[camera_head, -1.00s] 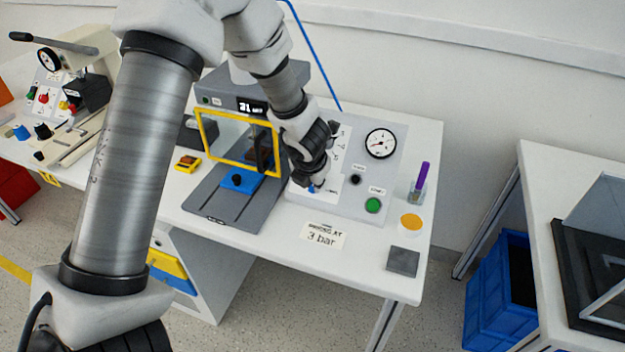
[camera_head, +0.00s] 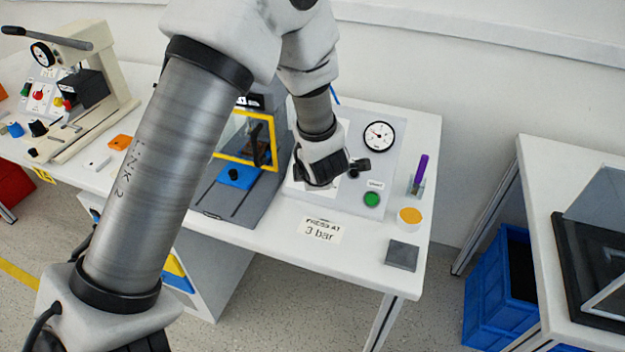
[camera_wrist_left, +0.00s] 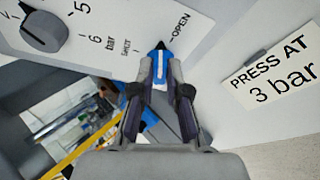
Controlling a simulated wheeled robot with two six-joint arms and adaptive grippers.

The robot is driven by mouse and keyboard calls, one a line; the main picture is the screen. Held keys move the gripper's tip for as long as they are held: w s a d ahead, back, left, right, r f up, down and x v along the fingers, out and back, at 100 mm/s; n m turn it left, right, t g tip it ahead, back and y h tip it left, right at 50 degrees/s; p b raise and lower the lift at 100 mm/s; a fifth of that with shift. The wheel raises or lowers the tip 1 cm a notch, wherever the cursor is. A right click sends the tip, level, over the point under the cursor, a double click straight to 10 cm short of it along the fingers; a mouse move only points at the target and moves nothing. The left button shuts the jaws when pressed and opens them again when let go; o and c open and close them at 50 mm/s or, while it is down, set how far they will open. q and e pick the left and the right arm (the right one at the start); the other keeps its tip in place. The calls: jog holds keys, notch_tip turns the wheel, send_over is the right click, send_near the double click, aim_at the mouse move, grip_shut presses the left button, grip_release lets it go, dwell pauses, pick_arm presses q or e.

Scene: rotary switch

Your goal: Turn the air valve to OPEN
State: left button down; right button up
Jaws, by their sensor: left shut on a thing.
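The air valve is a blue handle (camera_wrist_left: 161,66) with a black pointer tip, on a light panel in the left wrist view. My left gripper (camera_wrist_left: 161,75) is shut on the blue handle, one finger on each side. The pointer lies between the SHUT label (camera_wrist_left: 126,46) and the OPEN label (camera_wrist_left: 180,26), close to the OPEN lettering. In the head view my left gripper (camera_head: 323,172) is over the left part of the panel (camera_head: 345,202) and hides the valve. My right gripper is not in view.
A grey knob (camera_wrist_left: 45,32) with a bar scale sits near the valve. The panel also carries a gauge (camera_head: 378,136) and a green button (camera_head: 371,199). A yellow-framed press guard (camera_head: 245,160) stands to the left. A "PRESS AT 3 bar" label (camera_head: 320,231) lies in front.

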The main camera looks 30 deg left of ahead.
pick_arm(q)
jog(key=shift+s+d+f+m+t+y+b, duration=0.1)
jog(key=shift+f+m+t+y+b, duration=0.15)
jog(key=shift+m, duration=0.75)
jog(key=shift+s+f+m+t+y+b, duration=0.15)
jog(key=shift+m+t+b, duration=0.15)
jog(key=shift+m, duration=0.7)
jog(key=shift+r, duration=0.1)
jog(key=c, duration=1.2)
grip_release()
jog(key=shift+o, duration=0.2)
jog(key=shift+w, duration=0.2)
jog(key=v, duration=0.7)
jog(key=shift+r, duration=0.15)
